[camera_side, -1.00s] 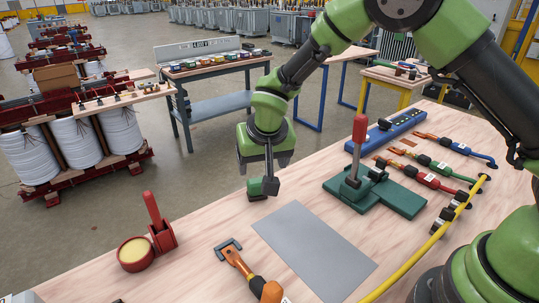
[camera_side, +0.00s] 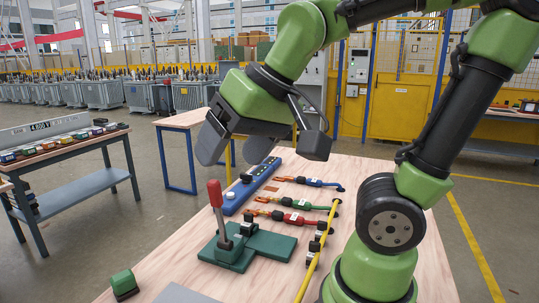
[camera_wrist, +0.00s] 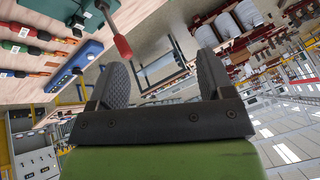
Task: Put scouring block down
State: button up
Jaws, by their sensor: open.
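The scouring block (camera_side: 124,281), a small green block with a dark underside, sits on the wooden tabletop near its left edge in the side view. My gripper (camera_side: 262,150) is raised well above the table, up and to the right of the block, and apart from it. Its two dark fingers are spread wide with nothing between them. In the wrist view the fingers (camera_wrist: 160,68) are also open and empty. I cannot make out the scouring block in the wrist view.
A green fixture with a red upright handle (camera_side: 217,208) stands right of the block. Behind are a blue bar (camera_side: 248,188) and several cable tools (camera_side: 290,217). A yellow cable (camera_side: 318,250) crosses the table. A grey plate (camera_side: 180,294) lies at the front.

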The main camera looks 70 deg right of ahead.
jog(key=shift+n+t+y, duration=0.3)
jog(key=shift+t+y, duration=0.2)
jog(key=s, duration=0.5)
jog(key=shift+s+a+f, duration=0.1)
jog(key=shift+a, duration=0.2)
jog(key=shift+o, duration=0.4)
dwell(0.4)
